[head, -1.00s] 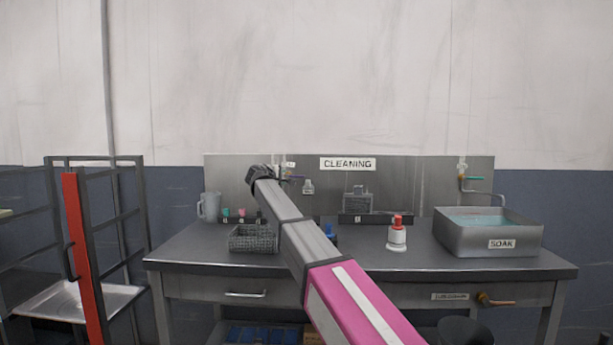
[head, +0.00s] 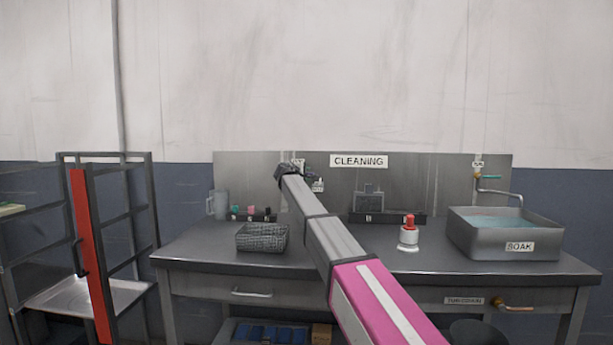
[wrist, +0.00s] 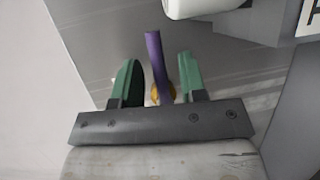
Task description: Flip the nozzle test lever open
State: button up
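The nozzle test lever is a purple handle (wrist: 156,62) on a yellow-orange base, seen in the wrist view. It stands between the two green fingers of my gripper (wrist: 158,82). The gripper is open, with a visible gap on each side of the lever; I see no clear contact. In the head view my gripper (head: 290,168) is at the back panel, left of the CLEANING sign, and my arm hides most of the lever's surroundings.
A steel bench (head: 350,260) carries a wire basket (head: 262,238), a grey jug (head: 217,205), a red-topped bottle (head: 409,235) and a soak tank (head: 505,245). A rack with a red upright (head: 90,255) stands at left. A white block (wrist: 200,8) is close to the gripper in the wrist view.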

jog(key=shift+w+d+f, duration=0.1)
jog(key=shift+w+d, duration=0.2)
jog(key=shift+w, duration=0.25)
grip_shut()
